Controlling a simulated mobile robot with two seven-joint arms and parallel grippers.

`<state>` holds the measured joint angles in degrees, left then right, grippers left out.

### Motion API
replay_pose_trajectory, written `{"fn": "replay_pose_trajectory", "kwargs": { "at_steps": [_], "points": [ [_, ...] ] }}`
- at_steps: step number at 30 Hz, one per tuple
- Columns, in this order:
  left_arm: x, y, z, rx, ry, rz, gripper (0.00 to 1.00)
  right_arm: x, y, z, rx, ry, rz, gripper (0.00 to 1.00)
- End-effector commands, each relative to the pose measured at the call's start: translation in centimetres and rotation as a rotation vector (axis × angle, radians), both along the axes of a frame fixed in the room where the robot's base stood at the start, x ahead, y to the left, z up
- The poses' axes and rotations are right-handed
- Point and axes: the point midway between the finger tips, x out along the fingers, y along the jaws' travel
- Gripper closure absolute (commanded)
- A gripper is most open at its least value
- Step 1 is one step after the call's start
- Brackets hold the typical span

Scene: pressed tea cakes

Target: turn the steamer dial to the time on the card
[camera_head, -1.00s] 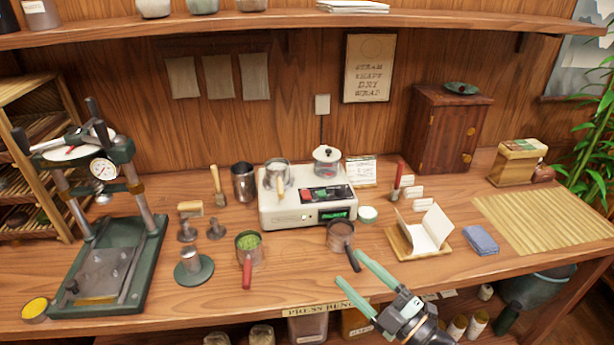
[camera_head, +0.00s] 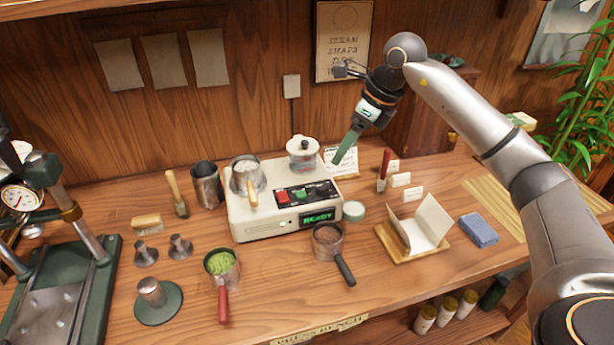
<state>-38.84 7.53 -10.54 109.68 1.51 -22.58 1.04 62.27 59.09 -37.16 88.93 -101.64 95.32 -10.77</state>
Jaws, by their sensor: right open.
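The steamer (camera_head: 242,218) is a cream box at the middle of the bench. Its front has a small dial (camera_head: 286,228) and a green display (camera_head: 317,218) reading READY. The dial's setting is too small to read. A white printed card (camera_head: 349,172) stands behind the steamer's right end, partly hidden by my right gripper; its text is not legible. My right gripper (camera_head: 343,156) is open and empty, pointing down in front of the card, above and right of the steamer. Its fingers overlap edge-on in the picture. My left gripper is out of view.
A metal pot (camera_head: 243,183) and a lidded jar (camera_head: 302,160) sit on the steamer. A dark-handled cup (camera_head: 328,240) and a green-filled cup (camera_head: 222,268) stand in front. A round pale tin (camera_head: 353,210) is at its right. A press (camera_head: 55,290) stands left.

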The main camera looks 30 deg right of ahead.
Motion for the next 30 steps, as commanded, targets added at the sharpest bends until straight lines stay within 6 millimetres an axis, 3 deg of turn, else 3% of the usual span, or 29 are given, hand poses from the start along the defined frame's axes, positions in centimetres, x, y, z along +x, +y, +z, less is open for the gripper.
{"fn": "replay_pose_trajectory", "kwargs": {
  "at_steps": [5,18,24,30],
  "points": [
    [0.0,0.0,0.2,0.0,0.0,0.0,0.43,0.6,0.4,-2.0,-0.002,0.006,0.001,0.26],
    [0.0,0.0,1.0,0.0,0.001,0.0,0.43,3.3,2.2,-9.6,0.001,0.003,0.001,0.26],
    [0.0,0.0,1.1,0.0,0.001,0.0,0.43,3.9,2.5,-11.2,0.001,0.001,0.002,0.26],
    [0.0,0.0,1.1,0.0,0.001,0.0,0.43,4.0,2.5,-11.4,0.0,0.0,0.001,0.26]
  ]
}}
